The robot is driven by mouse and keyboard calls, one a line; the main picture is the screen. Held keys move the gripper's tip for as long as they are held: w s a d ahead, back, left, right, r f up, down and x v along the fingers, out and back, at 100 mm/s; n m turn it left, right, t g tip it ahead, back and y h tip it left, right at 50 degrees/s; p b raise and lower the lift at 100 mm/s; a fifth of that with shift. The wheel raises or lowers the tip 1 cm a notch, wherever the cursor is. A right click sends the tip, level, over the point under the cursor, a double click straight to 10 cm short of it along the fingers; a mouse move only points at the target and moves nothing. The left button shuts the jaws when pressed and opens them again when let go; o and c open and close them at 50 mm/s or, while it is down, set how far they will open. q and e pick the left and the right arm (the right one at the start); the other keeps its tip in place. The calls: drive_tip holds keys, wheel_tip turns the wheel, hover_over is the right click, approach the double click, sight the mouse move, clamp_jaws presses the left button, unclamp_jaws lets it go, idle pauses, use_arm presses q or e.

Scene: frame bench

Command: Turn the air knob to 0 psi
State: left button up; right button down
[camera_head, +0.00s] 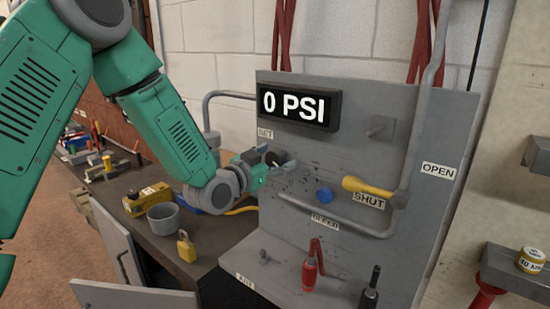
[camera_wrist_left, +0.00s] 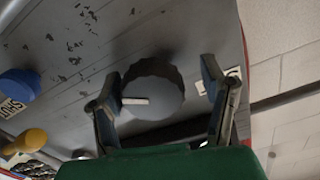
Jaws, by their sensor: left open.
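The air knob (camera_wrist_left: 154,86) is a dark round dial with a white pointer mark, on the grey panel (camera_head: 345,160). In the left wrist view the mark points left, towards one finger. My left gripper (camera_head: 267,168) is open at the panel's left side, below the SET label (camera_head: 265,134). In the left wrist view its fingers (camera_wrist_left: 160,76) stand on either side of the knob; contact cannot be told. In the head view the gripper largely hides the knob. The display (camera_head: 297,106) reads 0 PSI. My right gripper is out of view.
A yellow lever (camera_head: 366,187) by the SHUT label and a blue button (camera_head: 325,195) are right of my gripper. A pipe runs below them. A grey cup (camera_head: 163,218) and a yellow padlock (camera_head: 186,246) stand on the bench. Red-handled and black-handled tools stand on the panel's ledge.

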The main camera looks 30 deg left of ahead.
use_arm(q)
drive_tip(key=shift+d+r, duration=0.15)
drive_tip(key=shift+d, duration=0.45)
drive_tip(key=c, duration=1.2)
drive_tip(key=shift+o, duration=0.2)
drive_tip(key=shift+a+n, duration=0.3)
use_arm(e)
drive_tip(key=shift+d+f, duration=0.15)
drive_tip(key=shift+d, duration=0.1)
